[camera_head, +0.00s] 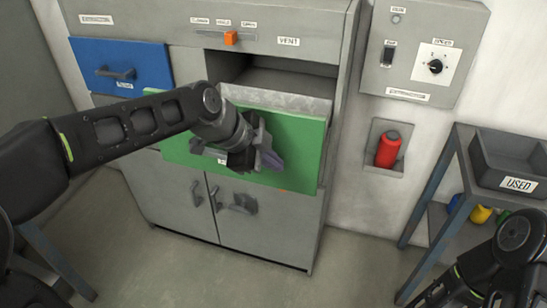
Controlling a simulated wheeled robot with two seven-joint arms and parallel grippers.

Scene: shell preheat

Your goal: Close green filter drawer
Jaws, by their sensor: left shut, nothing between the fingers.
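The green filter drawer (302,146) stands pulled out of the grey cabinet, with its open inside showing behind the green front. My left gripper (268,160) is in front of the green front, near the drawer's handle (210,152). It is shut with nothing between its fingers. The gripper covers part of the front and I cannot tell whether it touches it. My right arm shows at the lower right, but its gripper is out of view.
A blue drawer (121,66) sits shut at the upper left. An orange slider (231,38) is above the opening. Grey cabinet doors (262,220) are below. A red canister (388,149) sits in a wall recess. A grey bin (512,160) labelled USED stands on a rack at right.

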